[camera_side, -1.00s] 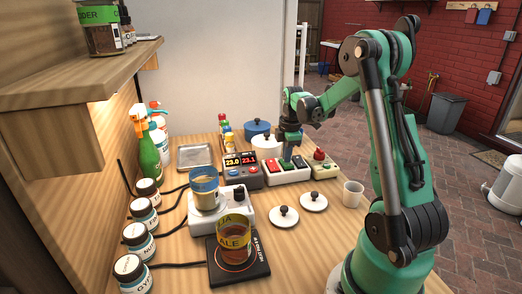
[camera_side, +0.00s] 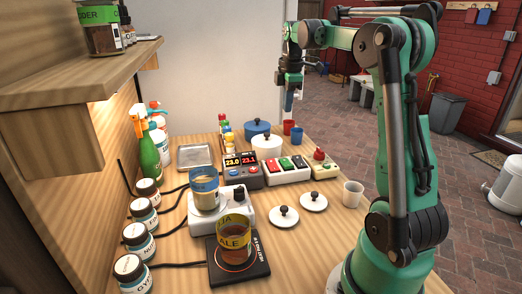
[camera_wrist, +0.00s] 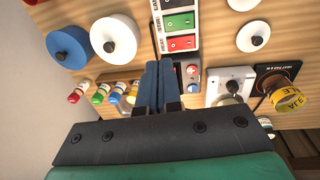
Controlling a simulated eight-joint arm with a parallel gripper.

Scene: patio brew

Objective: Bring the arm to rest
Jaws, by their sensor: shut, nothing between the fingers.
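My gripper (camera_side: 289,103) is shut and empty, pointing down, raised well above the far part of the wooden bench (camera_side: 310,232) in the side view. In the wrist view my gripper (camera_wrist: 160,66) shows its two blue fingers together. Below it is the switch box (camera_side: 287,171) with red and green switches, which also shows in the wrist view (camera_wrist: 178,20). The gripper touches nothing.
A white pot (camera_side: 267,149), a blue pot (camera_side: 257,130) and red and blue cups (camera_side: 297,136) stand at the far end. A beaker labelled ALE (camera_side: 234,243) stands on a black hot plate (camera_side: 262,266). A shelf (camera_side: 85,82) overhangs the left; air around the gripper is clear.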

